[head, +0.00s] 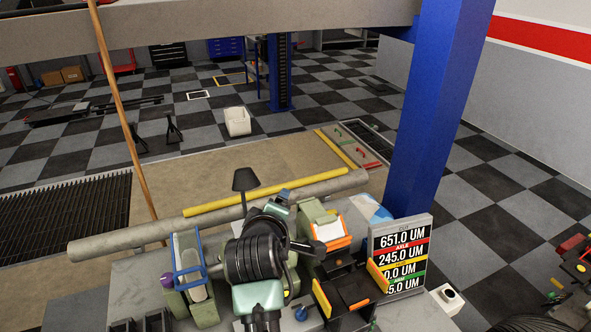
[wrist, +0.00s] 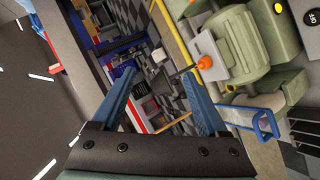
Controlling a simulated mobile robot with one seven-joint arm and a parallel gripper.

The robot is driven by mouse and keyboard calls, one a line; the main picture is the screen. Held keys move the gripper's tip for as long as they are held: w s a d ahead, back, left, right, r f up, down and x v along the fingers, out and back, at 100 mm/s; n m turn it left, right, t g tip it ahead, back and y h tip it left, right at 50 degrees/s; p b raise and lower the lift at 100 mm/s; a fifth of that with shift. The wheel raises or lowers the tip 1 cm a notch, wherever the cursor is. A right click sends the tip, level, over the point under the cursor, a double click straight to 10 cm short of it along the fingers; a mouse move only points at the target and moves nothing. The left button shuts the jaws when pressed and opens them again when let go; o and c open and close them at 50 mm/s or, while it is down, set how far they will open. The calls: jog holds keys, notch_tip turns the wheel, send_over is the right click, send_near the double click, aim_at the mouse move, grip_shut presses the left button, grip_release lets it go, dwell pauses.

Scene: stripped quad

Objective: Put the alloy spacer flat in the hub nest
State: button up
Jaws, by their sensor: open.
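I cannot make out the alloy spacer or the hub nest for certain in either view. My gripper (wrist: 159,74) shows in the wrist view with its two blue fingers spread apart and nothing between them. It points over a tilted scene of checkered floor and distant cabinets, with a green motor-like machine (wrist: 235,45) to the right. In the head view my dark ribbed arm with teal parts covers the middle of the bench, and the gripper itself cannot be picked out there. A pale block with a dark round hole (head: 447,298) stands at the bench's right; I cannot tell what it is.
A number board (head: 400,258) stands right of black-and-orange trays (head: 348,298). A blue-handled green fixture (head: 188,275) is at left. A grey pipe (head: 120,240) crosses behind the bench. A blue post (head: 428,110) rises at right. A white bin (head: 237,121) sits on the floor.

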jog(key=s+d+r+m+t+y, duration=0.1)
jog(key=s+r+m+t, duration=0.25)
jog(key=r, duration=1.05)
jog(key=s+r+m+t, duration=0.3)
jog(key=r+t, duration=0.1)
jog(key=r, duration=0.9)
jog(key=s+d+r+m+t, duration=0.2)
jog(key=s+r+m+t, duration=0.4)
jog(key=s+r, duration=1.1)
jog(key=shift+s+d+r+t, duration=0.25)
jog(key=shift+r+t, duration=0.25)
jog(key=shift+t, duration=0.25)
jog(key=shift+m, duration=0.25)
